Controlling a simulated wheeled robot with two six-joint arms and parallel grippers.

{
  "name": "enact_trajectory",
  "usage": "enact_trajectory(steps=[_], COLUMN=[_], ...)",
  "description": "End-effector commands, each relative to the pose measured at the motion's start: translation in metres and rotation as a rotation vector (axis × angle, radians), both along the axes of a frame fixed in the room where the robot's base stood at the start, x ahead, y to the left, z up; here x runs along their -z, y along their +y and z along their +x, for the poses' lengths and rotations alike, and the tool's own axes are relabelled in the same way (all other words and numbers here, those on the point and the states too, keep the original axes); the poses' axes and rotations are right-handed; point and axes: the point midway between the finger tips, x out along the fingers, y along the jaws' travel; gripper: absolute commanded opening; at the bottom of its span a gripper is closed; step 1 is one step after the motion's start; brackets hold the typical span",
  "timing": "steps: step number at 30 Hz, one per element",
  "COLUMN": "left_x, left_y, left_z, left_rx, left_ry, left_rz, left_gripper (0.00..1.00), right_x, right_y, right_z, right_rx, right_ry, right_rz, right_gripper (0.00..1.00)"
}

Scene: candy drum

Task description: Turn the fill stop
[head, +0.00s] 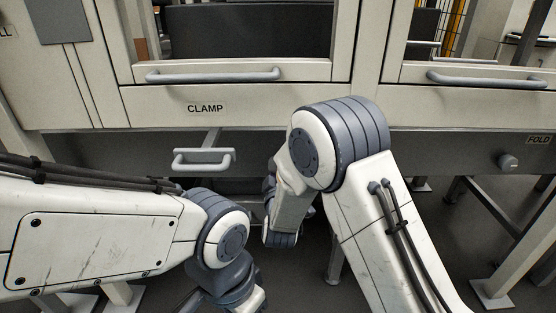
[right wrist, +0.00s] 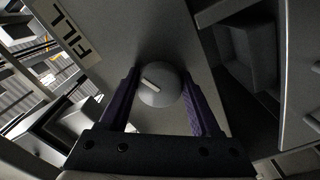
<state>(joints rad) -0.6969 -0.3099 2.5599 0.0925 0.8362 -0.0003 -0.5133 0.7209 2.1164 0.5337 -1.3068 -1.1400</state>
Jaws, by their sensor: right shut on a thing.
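The fill stop (right wrist: 155,92) is a round grey knob with a pale pointer line, seen in the right wrist view on a grey panel beside the FILL label (right wrist: 74,40). The pointer line lies slanted across its face. My right gripper (right wrist: 160,80) has its two dark purple fingers on either side of the knob and is shut on it. In the head view my right arm hides the fill stop and the right fingers. My left arm comes in from the left, and its fingers are out of the frame at the bottom.
A grey pull handle (head: 204,161) hangs below the CLAMP label (head: 206,108). A similar knob (head: 508,162) sits under the FOLD label (head: 538,140) at the right. Long bar handles (head: 213,75) run along the machine front. Metal legs (head: 335,258) stand below.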

Motion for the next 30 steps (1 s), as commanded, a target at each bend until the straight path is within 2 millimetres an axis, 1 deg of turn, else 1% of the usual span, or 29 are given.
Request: enact_trajectory(steps=[1, 9, 21, 30], left_x=[-0.011, -0.038, -0.075, -0.098], left_y=[0.0, 0.0, 0.0, 0.0], left_z=[0.0, 0.0, 0.0, 0.0], left_rx=[0.0, 0.0, 0.0, 0.0], left_ry=[0.0, 0.0, 0.0, 0.0], left_rz=[0.0, 0.0, 0.0, 0.0], left_gripper=[0.5, 0.5, 0.5, 0.5], right_x=[-0.004, -0.005, -0.006, -0.006], right_y=[0.001, 0.0, 0.0, 0.001], right_z=[0.0, -0.001, -0.001, -0.001], right_rx=[-0.004, -0.003, -0.004, -0.004], right_ry=[0.004, 0.003, 0.002, 0.001], right_rz=[-0.047, -0.303, -0.682, -0.941], right_gripper=[0.08, 0.08, 0.08, 0.08])
